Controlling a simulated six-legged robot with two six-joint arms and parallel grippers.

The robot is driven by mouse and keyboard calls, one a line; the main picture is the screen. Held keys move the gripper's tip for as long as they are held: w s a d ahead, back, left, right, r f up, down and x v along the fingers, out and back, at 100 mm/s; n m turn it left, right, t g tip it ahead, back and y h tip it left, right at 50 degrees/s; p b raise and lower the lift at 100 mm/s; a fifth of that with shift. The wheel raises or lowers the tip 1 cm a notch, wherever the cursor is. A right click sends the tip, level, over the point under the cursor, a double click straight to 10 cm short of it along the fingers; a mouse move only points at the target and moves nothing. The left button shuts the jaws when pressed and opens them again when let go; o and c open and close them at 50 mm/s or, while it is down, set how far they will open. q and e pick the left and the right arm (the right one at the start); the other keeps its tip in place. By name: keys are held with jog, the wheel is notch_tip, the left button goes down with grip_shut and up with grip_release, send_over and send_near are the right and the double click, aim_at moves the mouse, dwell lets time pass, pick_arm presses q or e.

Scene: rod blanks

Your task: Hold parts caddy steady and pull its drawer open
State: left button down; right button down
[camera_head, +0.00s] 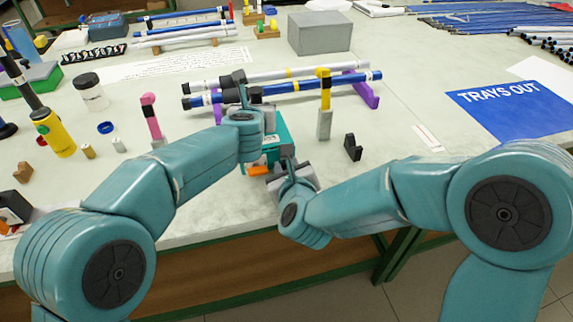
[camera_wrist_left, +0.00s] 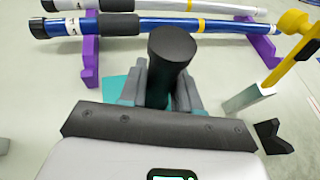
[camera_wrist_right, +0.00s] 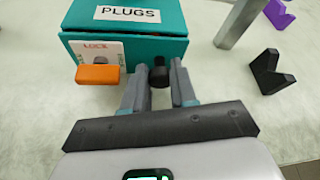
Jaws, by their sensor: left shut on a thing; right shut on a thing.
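The teal parts caddy (camera_head: 286,132) stands near the table's front edge, partly hidden by my arms. In the right wrist view the caddy (camera_wrist_right: 170,17) shows a PLUGS label on top and an orange tab (camera_wrist_right: 97,75) beside a LOCK plate on its front. My left gripper (camera_wrist_left: 168,92) is shut on the caddy's thick dark upright handle (camera_wrist_left: 172,50). My right gripper (camera_wrist_right: 157,88) is shut on the small dark knob (camera_wrist_right: 158,72) at the caddy's front. The drawer shows no clear gap; its edges are mostly hidden.
A rack with purple ends (camera_head: 366,90) carries a blue and a white rod behind the caddy. A yellow-topped tool (camera_head: 324,105) in a grey block and a black notched stand (camera_head: 352,147) are close on the right. A pink-topped tool (camera_head: 151,118) stands left.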

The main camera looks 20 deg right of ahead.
jog(key=s, duration=0.4)
jog(key=shift+s, duration=0.15)
jog(key=c, duration=1.2)
grip_release()
jog(key=shift+o, duration=0.2)
jog(key=shift+r, duration=0.1)
notch_tip(320, 180, up, 10)
jog(key=shift+o, duration=0.3)
